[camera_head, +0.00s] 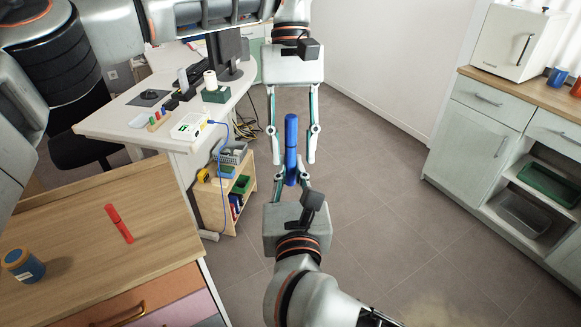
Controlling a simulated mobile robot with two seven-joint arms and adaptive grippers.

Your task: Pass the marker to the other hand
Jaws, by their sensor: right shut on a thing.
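A blue marker (291,140) stands upright in mid-air between my two grippers. My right gripper (292,179), at the lower middle, is shut on the marker's lower part. My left gripper (294,158) reaches in from the top and faces the right one. Its fingers are open wide, one on each side of the marker's upper part, with gaps visible between. A red marker (119,223) lies on the wooden top at the left.
The wooden cabinet top (150,250) also holds a blue jar (24,266) with an orange-brown lid. A white desk (110,122) with a monitor stands behind, beside a small shelf (232,185). A counter (555,102) stands at the right. Open floor lies between.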

